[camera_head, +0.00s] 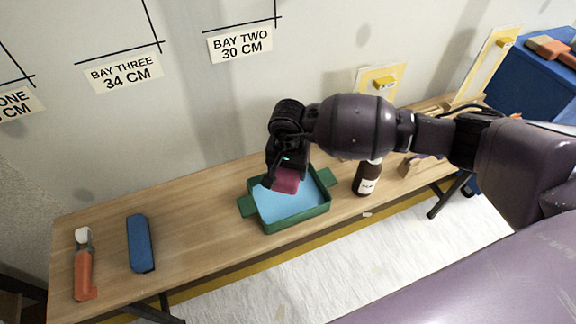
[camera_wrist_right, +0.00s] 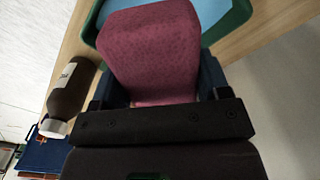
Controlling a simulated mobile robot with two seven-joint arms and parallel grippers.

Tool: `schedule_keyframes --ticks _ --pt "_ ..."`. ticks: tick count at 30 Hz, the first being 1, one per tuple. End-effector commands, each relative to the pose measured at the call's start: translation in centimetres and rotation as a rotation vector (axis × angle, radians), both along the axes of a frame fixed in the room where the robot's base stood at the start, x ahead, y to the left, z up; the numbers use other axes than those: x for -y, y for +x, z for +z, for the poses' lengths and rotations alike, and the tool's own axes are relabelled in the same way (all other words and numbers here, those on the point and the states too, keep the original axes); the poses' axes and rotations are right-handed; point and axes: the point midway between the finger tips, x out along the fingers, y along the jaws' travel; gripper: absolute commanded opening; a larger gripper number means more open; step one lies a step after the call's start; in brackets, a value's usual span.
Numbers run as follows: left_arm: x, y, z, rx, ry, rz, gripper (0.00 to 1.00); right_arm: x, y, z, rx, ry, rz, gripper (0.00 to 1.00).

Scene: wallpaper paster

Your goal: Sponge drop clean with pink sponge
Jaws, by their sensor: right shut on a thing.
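The pink sponge (camera_head: 285,181) is in my right gripper (camera_head: 282,178), which is shut on it. In the right wrist view the sponge (camera_wrist_right: 150,52) fills the space between the fingers. The green tray (camera_head: 295,223) with a light blue inside stands on the wooden bench. The sponge is over the tray's back part; I cannot tell whether it touches the blue surface. A corner of the tray also shows in the right wrist view (camera_wrist_right: 236,18). My left gripper is not in view.
A brown bottle (camera_head: 367,178) with a white label stands right of the tray. A blue case (camera_head: 140,243) and an orange-handled tool (camera_head: 85,268) lie on the left of the bench (camera_head: 190,215). A blue box (camera_head: 535,88) stands at the far right.

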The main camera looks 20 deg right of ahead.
Motion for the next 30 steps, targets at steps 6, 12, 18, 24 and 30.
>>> schedule_keyframes --ticks 6,12,18,24,30 --pt "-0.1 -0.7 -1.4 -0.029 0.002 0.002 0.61 0.0 -0.2 -2.3 -0.008 0.001 0.001 0.45" --pt "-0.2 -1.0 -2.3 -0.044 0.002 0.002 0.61 0.0 -0.2 -4.3 -0.008 0.001 0.003 0.45" --pt "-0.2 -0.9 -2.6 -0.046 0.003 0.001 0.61 0.0 -0.2 -6.2 -0.006 0.000 0.003 0.45" --pt "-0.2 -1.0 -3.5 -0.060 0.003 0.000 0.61 0.0 -0.1 -7.8 -0.005 0.000 0.002 0.45" --pt "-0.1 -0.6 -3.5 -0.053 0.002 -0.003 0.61 0.0 -0.1 -8.4 -0.002 0.000 0.003 0.45"
